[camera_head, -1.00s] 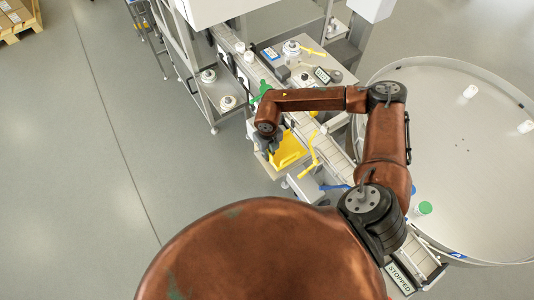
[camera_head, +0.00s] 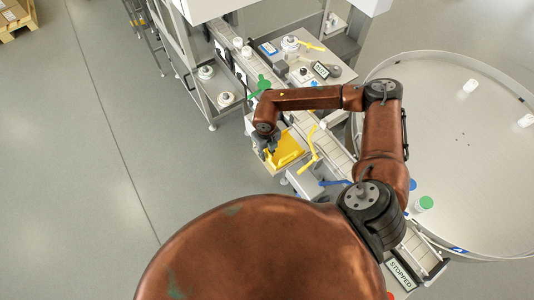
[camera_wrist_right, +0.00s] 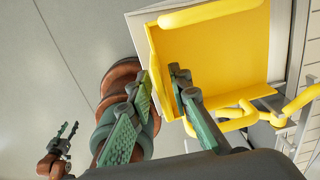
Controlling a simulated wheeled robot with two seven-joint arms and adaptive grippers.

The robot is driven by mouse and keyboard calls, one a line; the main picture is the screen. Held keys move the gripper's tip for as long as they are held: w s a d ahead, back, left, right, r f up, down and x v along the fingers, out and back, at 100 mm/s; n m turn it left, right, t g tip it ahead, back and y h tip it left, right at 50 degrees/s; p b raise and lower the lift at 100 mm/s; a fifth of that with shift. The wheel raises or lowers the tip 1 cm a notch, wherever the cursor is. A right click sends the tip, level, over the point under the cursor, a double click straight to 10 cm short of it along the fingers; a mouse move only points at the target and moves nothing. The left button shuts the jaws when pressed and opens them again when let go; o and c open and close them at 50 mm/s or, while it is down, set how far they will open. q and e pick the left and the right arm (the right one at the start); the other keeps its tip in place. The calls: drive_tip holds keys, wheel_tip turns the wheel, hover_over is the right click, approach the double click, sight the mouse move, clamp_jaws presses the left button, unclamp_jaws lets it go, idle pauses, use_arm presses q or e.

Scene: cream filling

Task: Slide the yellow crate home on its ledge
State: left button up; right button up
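The yellow crate (camera_head: 289,155) sits on a pale ledge (camera_head: 266,171) beside the conveyor in the head view. In the right wrist view the crate (camera_wrist_right: 215,60) fills the upper right, with the ledge's pale edge (camera_wrist_right: 139,27) showing past its left wall. My right gripper (camera_head: 270,143) is at the crate's left side. In the wrist view its fingers (camera_wrist_right: 163,98) are parted, one outside the crate's left wall and one over its inside. I cannot tell whether they touch the wall. My left gripper (camera_wrist_right: 67,132) shows small at lower left in the wrist view, open and empty, away from the crate.
A yellow lever (camera_head: 313,150) stands right of the crate, close to it. The conveyor (camera_head: 336,153) runs behind it, with a large round table (camera_head: 465,150) to the right. A metal frame (camera_head: 222,100) stands at upper left. The floor (camera_head: 110,150) at left is clear.

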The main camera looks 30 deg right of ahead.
drive_tip(key=shift+o, duration=0.7)
wheel_tip(320, 180, up, 12)
drive_tip(key=shift+a, duration=0.1)
idle(0.4)
